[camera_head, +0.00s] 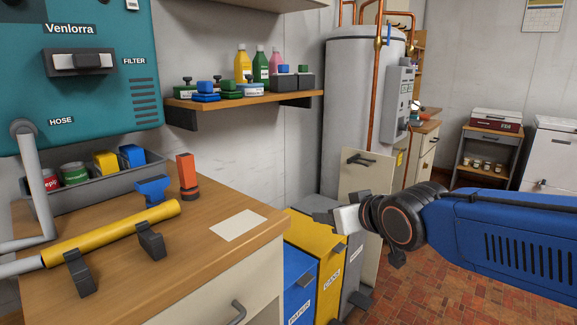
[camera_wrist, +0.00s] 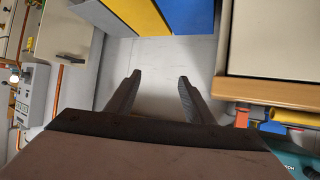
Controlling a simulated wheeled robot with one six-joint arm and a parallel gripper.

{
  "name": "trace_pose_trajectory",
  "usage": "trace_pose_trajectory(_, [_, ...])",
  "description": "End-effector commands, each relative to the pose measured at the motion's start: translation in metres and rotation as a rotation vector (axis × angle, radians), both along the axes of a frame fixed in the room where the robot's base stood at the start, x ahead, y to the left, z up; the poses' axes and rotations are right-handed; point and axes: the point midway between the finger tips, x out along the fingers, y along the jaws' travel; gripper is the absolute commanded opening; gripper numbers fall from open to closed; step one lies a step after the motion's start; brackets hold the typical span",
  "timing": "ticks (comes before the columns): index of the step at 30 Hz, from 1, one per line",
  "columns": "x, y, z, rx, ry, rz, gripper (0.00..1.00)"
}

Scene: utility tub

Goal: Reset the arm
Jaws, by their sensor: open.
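My gripper (camera_head: 326,212) is at the end of my blue arm, which reaches in from the right in the head view. It hangs in the air above the recycling bins, to the right of the wooden workbench (camera_head: 110,285). In the wrist view my gripper (camera_wrist: 160,78) shows two dark fingers spread apart. Nothing is between them, and a pale wall lies beyond. From the head view the fingers are small and partly merge with the bins behind.
Blue (camera_head: 298,285), yellow (camera_head: 318,255) and grey bins stand beside the workbench. A yellow tube (camera_head: 110,235), a blue clamp-like item (camera_head: 152,190) and an orange item (camera_head: 187,178) are on the bench. A water heater (camera_head: 355,105) stands behind. Tiled floor at right is partly clear.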

Motion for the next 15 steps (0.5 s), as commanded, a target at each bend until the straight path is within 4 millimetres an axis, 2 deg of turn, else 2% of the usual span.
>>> trace_pose_trajectory(1, [-0.009,-0.025,-0.008,-0.014,0.038,-0.045,0.48])
trace_pose_trajectory(6, [-0.050,-0.093,-0.043,-0.065,0.195,-0.171,0.48])
trace_pose_trajectory(12, [-0.114,-0.152,-0.081,-0.096,0.382,-0.296,0.48])
trace_pose_trajectory(15, [-0.143,-0.169,-0.095,-0.101,0.462,-0.339,0.48])
